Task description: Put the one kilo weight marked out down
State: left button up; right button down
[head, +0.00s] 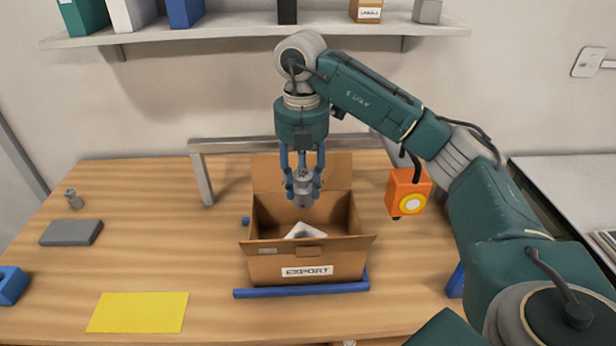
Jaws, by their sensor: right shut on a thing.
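My right gripper (303,187) is shut on a small grey metal weight (303,191). It holds the weight upright over the open cardboard box (305,267) labelled EXPORT, near the height of the back flap. A pale item (302,231) lies inside the box, partly hidden by the front wall. A second small grey weight (73,200) stands on the table at the far left. Any marking on either weight is too small to read. My left gripper is not in view.
A yellow mat (138,312) and a grey slab (71,233) lie on the wooden table (215,255) at left. A blue bar (302,289) lies before the box. A grey rail (225,147) stands behind it. An orange device (407,192) is right of the box.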

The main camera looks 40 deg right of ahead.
jog(key=shift+w+d+f+p, duration=0.1)
jog(key=shift+f+p, duration=0.45)
jog(key=shift+f, duration=3.1)
jog(key=shift+d+f+p, duration=0.1)
jog(key=shift+f+p, duration=0.4)
jog(key=shift+f, duration=3.1)
jog(key=shift+f+b, duration=0.3)
jog(key=shift+f, duration=0.1)
